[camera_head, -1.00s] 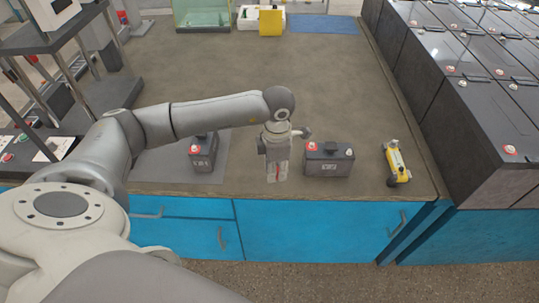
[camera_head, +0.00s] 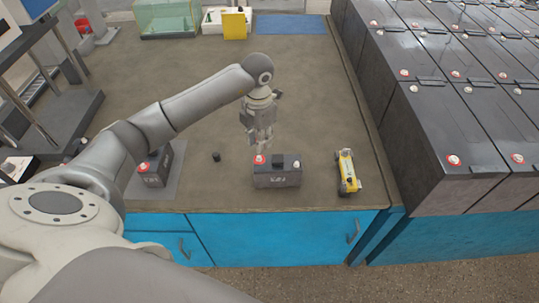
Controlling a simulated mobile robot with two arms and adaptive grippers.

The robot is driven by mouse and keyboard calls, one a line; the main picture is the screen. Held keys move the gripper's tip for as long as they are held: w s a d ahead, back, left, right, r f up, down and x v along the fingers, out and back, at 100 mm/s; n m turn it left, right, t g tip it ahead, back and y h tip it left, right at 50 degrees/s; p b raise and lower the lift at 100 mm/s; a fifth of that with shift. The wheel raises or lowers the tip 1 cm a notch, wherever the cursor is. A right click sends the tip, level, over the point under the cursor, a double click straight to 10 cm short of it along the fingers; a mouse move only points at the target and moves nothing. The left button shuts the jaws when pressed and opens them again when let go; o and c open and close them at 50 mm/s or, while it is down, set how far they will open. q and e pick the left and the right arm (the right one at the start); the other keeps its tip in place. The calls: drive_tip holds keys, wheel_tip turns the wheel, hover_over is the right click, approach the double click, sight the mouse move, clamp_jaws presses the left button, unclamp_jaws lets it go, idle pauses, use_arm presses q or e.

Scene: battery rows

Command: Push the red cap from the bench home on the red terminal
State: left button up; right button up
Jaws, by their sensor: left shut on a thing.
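A dark battery (camera_head: 276,178) stands near the bench's front edge, with a red-ringed terminal (camera_head: 259,160) at its left end, a black block in the middle and a pale terminal (camera_head: 297,163) at its right end. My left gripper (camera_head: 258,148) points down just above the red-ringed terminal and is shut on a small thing. The red cap is hard to make out between the fingertips now; red showed there a second ago. I cannot tell whether it touches the terminal. My right gripper is not in view.
Another dark battery (camera_head: 155,169) stands on a grey mat at the left. A small black cap-like piece (camera_head: 216,156) lies between the batteries. A yellow tool (camera_head: 347,172) lies right of the near battery. Large battery rows (camera_head: 425,130) fill the right. The bench middle is clear.

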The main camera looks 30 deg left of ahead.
use_arm(q)
drive_tip(key=shift+w+a, duration=0.2)
drive_tip(key=shift+w, duration=0.15)
drive_tip(key=shift+a, duration=0.1)
drive_tip(key=shift+s+a+f+b, duration=0.15)
drive_tip(key=shift+f+b, duration=0.3)
drive_tip(key=shift+f, duration=0.1)
drive_tip(key=shift+s+a+f+b, duration=0.1)
drive_tip(key=shift+f+b, duration=0.3)
drive_tip(key=shift+f, duration=0.5)
drive_tip(key=shift+w+d+f+b, duration=0.1)
drive_tip(key=shift+f+b, duration=0.25)
drive_tip(key=shift+b, duration=0.1)
drive_tip(key=shift+f, duration=0.3)
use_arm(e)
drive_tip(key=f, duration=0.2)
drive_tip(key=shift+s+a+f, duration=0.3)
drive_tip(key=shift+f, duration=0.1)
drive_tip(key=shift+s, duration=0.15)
